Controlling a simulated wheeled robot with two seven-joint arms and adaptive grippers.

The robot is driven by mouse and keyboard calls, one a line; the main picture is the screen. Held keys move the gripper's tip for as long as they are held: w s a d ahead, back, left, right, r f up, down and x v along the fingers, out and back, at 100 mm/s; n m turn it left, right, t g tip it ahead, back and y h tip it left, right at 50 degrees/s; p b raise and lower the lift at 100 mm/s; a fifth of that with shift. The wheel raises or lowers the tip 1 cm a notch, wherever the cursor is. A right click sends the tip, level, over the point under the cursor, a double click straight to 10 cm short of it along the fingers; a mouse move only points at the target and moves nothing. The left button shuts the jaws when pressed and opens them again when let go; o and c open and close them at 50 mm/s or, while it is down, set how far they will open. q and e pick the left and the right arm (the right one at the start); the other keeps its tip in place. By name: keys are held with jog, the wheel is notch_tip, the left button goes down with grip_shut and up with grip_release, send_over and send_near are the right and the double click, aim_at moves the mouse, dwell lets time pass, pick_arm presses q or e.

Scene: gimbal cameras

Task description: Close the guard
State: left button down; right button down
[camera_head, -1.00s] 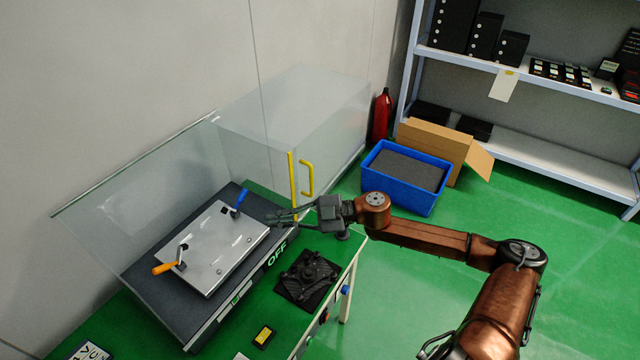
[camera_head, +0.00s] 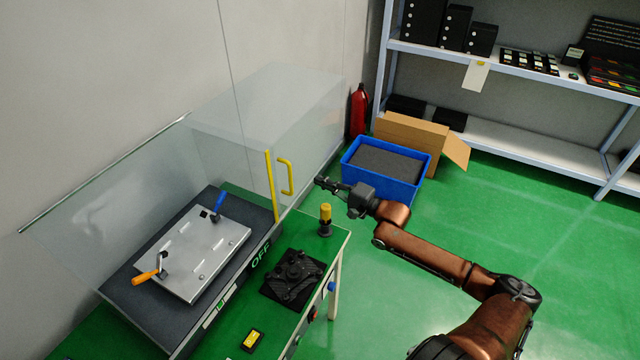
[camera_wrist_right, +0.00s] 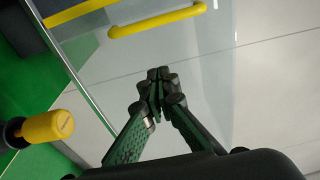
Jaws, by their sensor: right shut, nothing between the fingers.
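The guard is a clear sliding panel (camera_head: 232,165) with a yellow edge strip (camera_head: 271,187) and a yellow handle (camera_head: 287,177). It stands toward the far end of the bench, with the metal fixture plate (camera_head: 195,252) uncovered in front. My right gripper (camera_head: 319,181) is shut and empty, to the right of the handle and apart from it. In the right wrist view the shut fingertips (camera_wrist_right: 157,78) lie below the handle (camera_wrist_right: 157,22), with a gap between them. The yellow strip also shows there (camera_wrist_right: 78,11). My left gripper is out of view.
A yellow-topped post (camera_head: 325,217) stands at the bench corner below my gripper. A black fixture (camera_head: 294,277) lies on the green bench top. A blue crate (camera_head: 415,192), cardboard box (camera_head: 405,132) and red extinguisher (camera_head: 359,108) stand behind. Green floor is clear at right.

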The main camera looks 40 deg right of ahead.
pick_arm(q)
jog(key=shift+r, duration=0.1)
pick_arm(e)
jog(key=w+a, duration=0.5)
jog(key=shift+w+a, duration=0.15)
jog(key=shift+a, duration=0.05)
dwell(0.4)
